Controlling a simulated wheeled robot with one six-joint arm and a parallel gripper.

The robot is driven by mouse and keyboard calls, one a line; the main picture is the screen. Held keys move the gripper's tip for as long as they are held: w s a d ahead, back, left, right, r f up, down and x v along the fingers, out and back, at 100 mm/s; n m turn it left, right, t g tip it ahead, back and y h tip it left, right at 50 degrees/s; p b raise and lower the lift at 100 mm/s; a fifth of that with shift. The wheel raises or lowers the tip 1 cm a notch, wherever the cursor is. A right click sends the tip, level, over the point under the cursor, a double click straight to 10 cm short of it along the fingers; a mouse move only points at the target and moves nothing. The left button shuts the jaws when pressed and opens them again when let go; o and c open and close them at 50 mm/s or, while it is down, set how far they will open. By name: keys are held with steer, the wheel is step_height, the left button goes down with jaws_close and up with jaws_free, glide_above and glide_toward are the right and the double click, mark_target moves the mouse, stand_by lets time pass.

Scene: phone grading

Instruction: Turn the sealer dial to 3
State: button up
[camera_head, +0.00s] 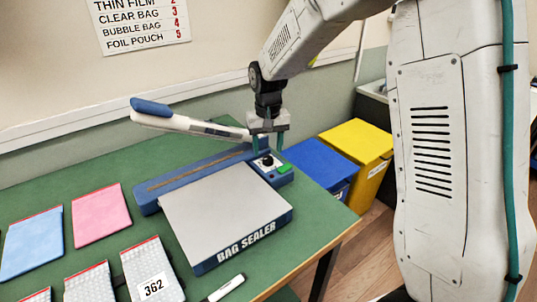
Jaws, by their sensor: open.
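The bag sealer (225,215) stands on the green table, with a grey top plate and blue base. Its long white lever (190,124) with a blue grip is raised towards the left. The dial (267,161) is a small dark knob on the panel at the sealer's back right corner, beside a green button (284,169). My gripper (268,145) points down over this panel, its open fingers just above or around the dial; I cannot tell whether they touch it. The dial's setting is too small to read.
A pink bag (101,215), a blue bag (32,243) and bubble bags, one labelled 362 (152,275), lie at left and front. A white marker (224,288) lies in front. A blue bin (320,168) and yellow bin (358,150) stand right of the table. A wall chart (138,22) lists bag types.

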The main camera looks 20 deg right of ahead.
mark_target(268, 158)
steer(key=shift+f, duration=1.6)
steer(key=c, duration=1)
steer(key=shift+o, duration=0.2)
steer(key=shift+m, duration=0.4)
steer(key=m, duration=0.5)
steer(key=shift+m, duration=0.3)
steer(key=m, duration=0.3)
steer(key=shift+m, duration=2.1)
